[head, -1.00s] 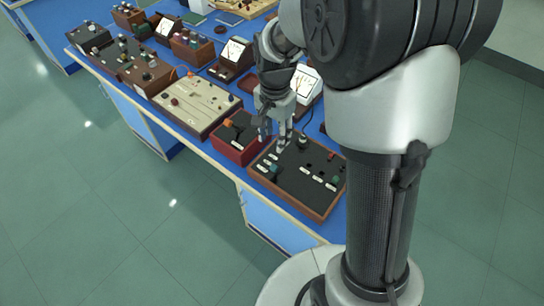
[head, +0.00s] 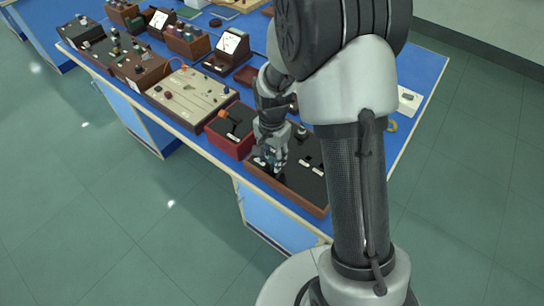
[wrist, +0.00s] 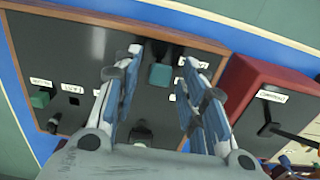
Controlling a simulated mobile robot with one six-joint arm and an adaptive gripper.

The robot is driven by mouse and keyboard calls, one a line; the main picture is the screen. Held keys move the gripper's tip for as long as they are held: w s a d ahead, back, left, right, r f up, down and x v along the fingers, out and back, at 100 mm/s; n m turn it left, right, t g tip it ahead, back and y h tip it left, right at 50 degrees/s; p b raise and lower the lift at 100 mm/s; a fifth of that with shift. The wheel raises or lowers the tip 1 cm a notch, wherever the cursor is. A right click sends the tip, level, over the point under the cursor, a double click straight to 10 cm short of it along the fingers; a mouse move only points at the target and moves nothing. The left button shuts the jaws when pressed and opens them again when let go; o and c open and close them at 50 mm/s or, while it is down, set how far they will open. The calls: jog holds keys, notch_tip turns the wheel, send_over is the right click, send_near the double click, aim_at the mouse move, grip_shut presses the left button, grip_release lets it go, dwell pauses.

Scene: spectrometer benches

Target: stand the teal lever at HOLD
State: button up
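The teal lever's square cap (wrist: 159,74) shows in the wrist view on the black panel (wrist: 90,45) with a brown wooden rim. Its black arm runs up from the cap toward the rim. My gripper (wrist: 160,62) is open, with one finger on each side of the cap and visible gaps to both. In the head view my gripper (head: 270,163) is low over the left end of the panel and hides the lever there. White labels lie beside the lever, partly behind the right finger; I cannot read which one says HOLD.
A second, greener cap (wrist: 40,100) sits at the panel's left in the wrist view. A dark knob (wrist: 142,132) stands between my finger bases. A red box (head: 228,142) with a black lever is close beside the panel. A cream panel (head: 190,97) lies beyond.

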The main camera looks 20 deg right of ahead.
jog(key=shift+c, duration=0.5)
grip_shut()
jog(key=p, duration=0.1)
jog(key=d+r+g+y+p, duration=0.1)
jog(key=p, duration=0.1)
jog(key=shift+w, duration=0.25)
jog(key=shift+w+d+f+g+y+p, duration=0.15)
jog(key=shift+w+d+g+y+p, duration=0.4)
jog(key=shift+y, duration=0.35)
jog(key=shift+w+d+f+g+y+p, duration=0.1)
jog(key=shift+w+d+g+y+p, duration=0.2)
jog(key=shift+g+y+p, duration=0.5)
jog(key=shift+s+t, duration=0.1)
jog(key=shift+t, duration=0.15)
jog(key=shift+o, duration=0.5)
grip_release()
jog(key=v, duration=1.2)
